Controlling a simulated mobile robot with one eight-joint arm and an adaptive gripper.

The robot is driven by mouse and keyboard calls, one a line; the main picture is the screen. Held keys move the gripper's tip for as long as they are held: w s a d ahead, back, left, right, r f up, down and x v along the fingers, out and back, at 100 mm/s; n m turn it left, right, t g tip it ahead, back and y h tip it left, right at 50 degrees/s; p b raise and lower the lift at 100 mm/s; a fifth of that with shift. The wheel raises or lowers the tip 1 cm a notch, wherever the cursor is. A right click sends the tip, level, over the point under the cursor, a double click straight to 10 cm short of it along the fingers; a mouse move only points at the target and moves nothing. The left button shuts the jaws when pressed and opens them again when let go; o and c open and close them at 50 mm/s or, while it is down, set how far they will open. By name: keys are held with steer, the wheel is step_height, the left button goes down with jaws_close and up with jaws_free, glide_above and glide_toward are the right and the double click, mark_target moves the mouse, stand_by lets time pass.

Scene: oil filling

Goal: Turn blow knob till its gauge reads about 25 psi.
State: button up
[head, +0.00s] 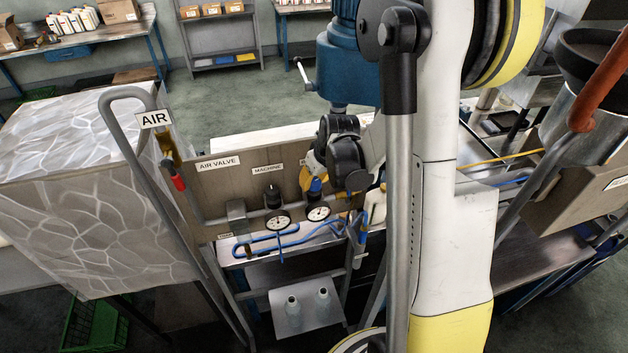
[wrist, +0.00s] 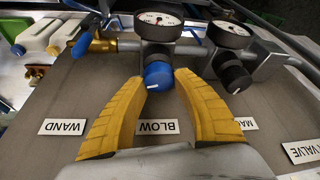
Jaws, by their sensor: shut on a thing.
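The blow knob is blue with a white mark (wrist: 158,75). It sits below its round white gauge (wrist: 160,18) in the wrist view, above the upside-down BLOW label (wrist: 158,127). My gripper (wrist: 162,82) has its two yellow fingers on either side of the blue knob and is shut on it. In the head view my gripper (head: 318,184) is at the panel, with the blue knob (head: 316,187) between its fingers and the blow gauge (head: 318,212) just below. The gauge's needle is too small to read for certain.
The black machine knob (wrist: 235,76) and its gauge (wrist: 231,30) are close beside the blow knob. A brass valve with a blue handle (wrist: 82,44) is on the other side. Blue hoses (head: 285,235) run below the panel (head: 222,188).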

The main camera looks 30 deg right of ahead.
steer(key=m+b, duration=0.2)
steer(key=shift+f+h+b, duration=0.3)
steer(key=shift+h+b, duration=0.05)
steer(key=shift+h, duration=0.05)
steer(key=shift+r+m+h+b, duration=0.1)
steer(key=shift+m+h+b, duration=0.3)
steer(key=shift+m, duration=0.6)
steer(key=shift+r+m+g, duration=0.15)
steer(key=shift+m+g, duration=0.15)
steer(key=o, duration=1.2)
steer(key=shift+r, duration=0.1)
steer(key=v, duration=1.2)
steer(key=shift+s, duration=0.15)
